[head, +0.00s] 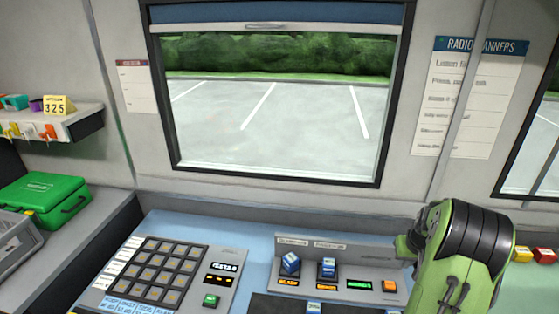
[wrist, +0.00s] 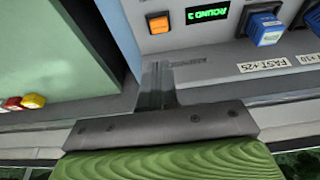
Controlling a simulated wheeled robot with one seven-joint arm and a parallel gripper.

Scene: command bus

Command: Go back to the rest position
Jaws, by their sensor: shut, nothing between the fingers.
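My gripper (wrist: 157,80) shows in the wrist view with its narrow fingers together and nothing between them. The fingers overlap the edge of a grey control panel in that view, close to an orange button (wrist: 158,22); I cannot tell whether they touch it. In the head view my green and black arm stands at the lower right and my gripper (head: 404,246) is partly hidden beside it, near the right end of the panel (head: 340,253). The panel has two blue switches (head: 290,263), a green display (head: 359,285) and the orange button (head: 390,286).
A keypad console (head: 225,255) with a green button (head: 211,300) is left of the panel. A green case (head: 45,200) lies on the left counter, below a shelf (head: 85,121) of small items. Yellow (head: 522,253) and red (head: 543,255) buttons are right of my arm. A window (head: 280,100) is behind.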

